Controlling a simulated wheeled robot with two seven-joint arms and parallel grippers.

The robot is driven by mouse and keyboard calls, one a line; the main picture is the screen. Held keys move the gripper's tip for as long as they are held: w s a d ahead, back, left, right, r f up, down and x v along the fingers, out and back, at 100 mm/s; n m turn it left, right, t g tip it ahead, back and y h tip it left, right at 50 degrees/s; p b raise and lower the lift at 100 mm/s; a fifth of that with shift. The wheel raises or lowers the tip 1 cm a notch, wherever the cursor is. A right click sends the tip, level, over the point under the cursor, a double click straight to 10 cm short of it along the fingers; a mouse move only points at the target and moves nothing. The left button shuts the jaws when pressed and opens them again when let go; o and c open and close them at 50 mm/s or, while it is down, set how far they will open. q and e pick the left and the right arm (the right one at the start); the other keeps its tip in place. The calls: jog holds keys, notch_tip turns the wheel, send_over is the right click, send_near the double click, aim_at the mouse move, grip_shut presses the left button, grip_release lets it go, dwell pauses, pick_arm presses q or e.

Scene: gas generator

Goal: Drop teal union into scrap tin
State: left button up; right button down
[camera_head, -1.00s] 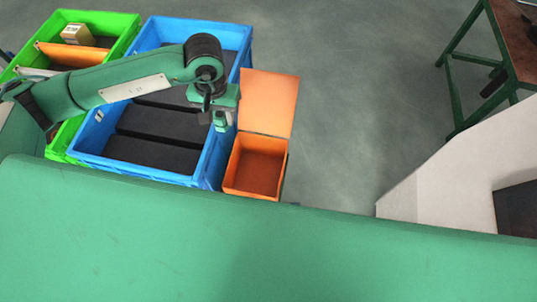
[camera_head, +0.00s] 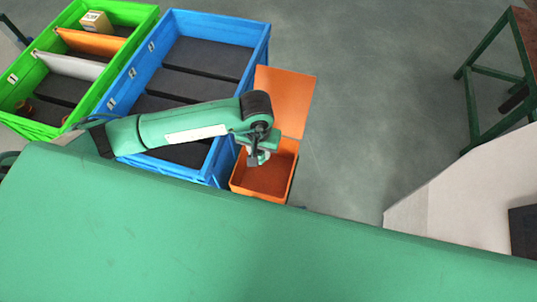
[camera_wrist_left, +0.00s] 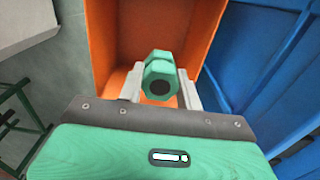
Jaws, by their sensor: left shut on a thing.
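The teal union (camera_wrist_left: 160,78) is a green-teal hexagonal fitting with a dark bore, held between the fingers in the left wrist view. My left gripper (camera_head: 259,158) is shut on it, over the scrap tin's opening in the head view; the gripper also shows in the left wrist view (camera_wrist_left: 161,88). The scrap tin (camera_head: 262,183) is an orange open box with its lid (camera_head: 285,98) folded back. Its orange wall (camera_wrist_left: 103,45) lies around and beyond the union in the left wrist view. My right gripper is not in view.
A blue crate (camera_head: 262,50) with dark compartments stands directly left of the tin. A green crate (camera_head: 150,14) with dividers and a small cardboard box (camera_head: 96,22) is farther left. A green-legged table (camera_head: 466,110) stands at right. The grey floor between is clear.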

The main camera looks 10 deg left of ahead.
pick_arm(q)
notch_tip(320, 180, down, 3)
jog(key=shift+r+b, duration=0.1)
jog(key=shift+b, duration=0.25)
jog(key=shift+f, duration=0.25)
jog(key=o, duration=1.1)
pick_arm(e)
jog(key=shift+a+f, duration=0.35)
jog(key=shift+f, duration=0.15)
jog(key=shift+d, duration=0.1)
pick_arm(q)
jog(key=shift+r, duration=0.25)
notch_tip(320, 180, up, 12)
jog(key=b, duration=0.3)
jog(key=shift+f+b, duration=0.1)
jog(key=shift+b, duration=0.2)
jog(key=shift+r, duration=0.8)
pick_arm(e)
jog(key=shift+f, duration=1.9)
